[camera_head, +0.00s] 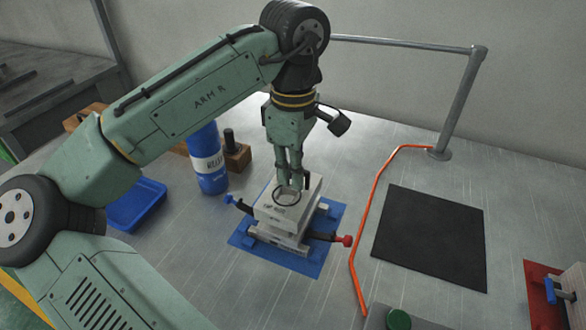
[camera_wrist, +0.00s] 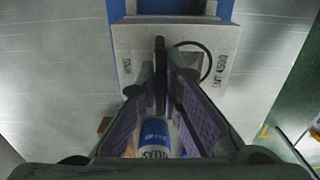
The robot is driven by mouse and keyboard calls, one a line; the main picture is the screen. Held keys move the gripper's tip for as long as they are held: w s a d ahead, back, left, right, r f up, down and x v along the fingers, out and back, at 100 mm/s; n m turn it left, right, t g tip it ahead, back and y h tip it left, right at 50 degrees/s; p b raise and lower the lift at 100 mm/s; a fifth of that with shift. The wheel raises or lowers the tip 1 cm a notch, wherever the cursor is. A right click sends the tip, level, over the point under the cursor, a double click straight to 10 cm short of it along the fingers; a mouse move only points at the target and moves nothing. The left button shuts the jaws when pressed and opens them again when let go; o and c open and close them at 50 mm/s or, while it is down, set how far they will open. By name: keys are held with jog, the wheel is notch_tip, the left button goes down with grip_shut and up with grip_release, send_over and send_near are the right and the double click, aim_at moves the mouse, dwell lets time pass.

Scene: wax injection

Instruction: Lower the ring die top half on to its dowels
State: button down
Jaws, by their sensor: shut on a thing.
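The ring die top half (camera_head: 272,212) is a pale grey block with dark lettering and a dark loop on its upper face. It also shows in the wrist view (camera_wrist: 215,75). My gripper (camera_head: 292,186) points down from above and is shut on it near the loop; the fingers hide the exact grip point. The lower half (camera_head: 270,238) sits under it on a blue mat (camera_head: 302,264). The top half is directly over the lower half. I cannot tell whether a gap remains between them. The dowels are not visible.
Handles with a red knob (camera_head: 347,241) and a blue knob (camera_head: 228,199) stick out beside the die. A blue wax canister (camera_head: 207,160) and blue tray (camera_head: 136,206) stand left. An orange cable (camera_head: 363,230) and black mat (camera_head: 432,238) lie right. A metal rail (camera_head: 462,100) stands behind.

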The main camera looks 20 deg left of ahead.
jog(key=shift+f+b, duration=0.6)
jog(key=shift+f, duration=0.5)
jog(key=c, duration=1.7)
grip_release()
notch_tip(320, 180, up, 12)
jog(key=shift+f, duration=0.1)
